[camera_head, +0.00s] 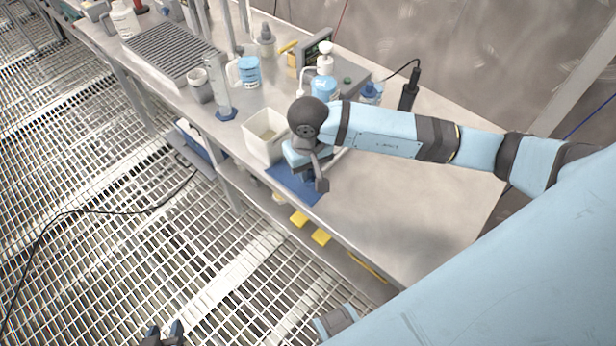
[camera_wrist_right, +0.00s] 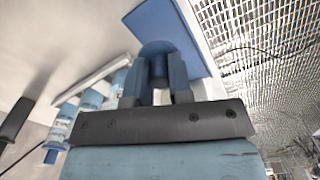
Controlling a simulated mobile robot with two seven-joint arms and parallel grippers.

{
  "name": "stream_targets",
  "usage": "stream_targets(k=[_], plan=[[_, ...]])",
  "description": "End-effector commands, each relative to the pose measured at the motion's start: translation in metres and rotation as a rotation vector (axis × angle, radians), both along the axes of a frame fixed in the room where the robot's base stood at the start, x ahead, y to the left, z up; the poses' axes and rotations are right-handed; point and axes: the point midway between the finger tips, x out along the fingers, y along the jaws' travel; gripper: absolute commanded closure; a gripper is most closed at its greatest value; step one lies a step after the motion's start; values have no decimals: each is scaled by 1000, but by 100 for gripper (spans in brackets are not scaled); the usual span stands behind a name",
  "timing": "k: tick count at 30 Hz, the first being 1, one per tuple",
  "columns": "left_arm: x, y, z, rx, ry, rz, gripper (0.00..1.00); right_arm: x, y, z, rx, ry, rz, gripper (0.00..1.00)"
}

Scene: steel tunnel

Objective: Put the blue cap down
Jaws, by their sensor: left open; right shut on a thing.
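My right gripper (camera_head: 308,176) is over the blue mat (camera_head: 290,186) at the front edge of the steel bench. In the right wrist view its fingers (camera_wrist_right: 160,70) are shut on the blue cap (camera_wrist_right: 158,66), seen as a small dark blue shape between them. The mat (camera_wrist_right: 205,50) lies beyond the fingertips in that view. I cannot tell whether the cap touches the mat. In the head view the cap is hidden by the gripper. My left gripper (camera_head: 164,334) is open and empty at the bottom edge, over the grating, away from the bench.
A white tub (camera_head: 262,140) stands just left of the right gripper. A graduated cylinder (camera_head: 222,95), a pump bottle (camera_head: 325,75) and a blue-capped bottle (camera_head: 370,93) stand behind. A black handheld tool (camera_head: 409,90) is farther right. The bench's right part (camera_head: 420,210) is clear.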

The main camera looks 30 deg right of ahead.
Motion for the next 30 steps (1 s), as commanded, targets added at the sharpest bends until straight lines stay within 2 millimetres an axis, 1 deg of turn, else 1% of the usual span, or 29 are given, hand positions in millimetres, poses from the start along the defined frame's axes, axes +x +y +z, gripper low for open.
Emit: stream_targets(k=[6, 8, 15, 20, 21, 23, 24, 30], plan=[[0, 1, 0, 2, 0, -1, 57, -1, 0, -32, -1, 4, -2, 100], [0, 1, 1, 2, -1, -2, 57, -1, 0, -38, 0, 3, -1, 100], [0, 1, 2, 2, -4, -2, 57, 0, 0, -39, -1, 0, 0, 100], [1, 1, -3, -1, -3, 0, 57, 0, 0, -45, -1, 0, 0, 100], [0, 0, 0, -1, -1, -1, 57, 0, 0, -42, 0, 0, 0, 71], [1, 0, 0, -1, -1, -1, 57, 0, 0, -42, 0, 0, 0, 57], [1, 0, 1, -1, -1, -1, 57, 0, 0, -42, 0, 0, 0, 55], [1, 0, 1, -2, -3, 0, 57, 0, 0, -42, -1, 1, 0, 55]])
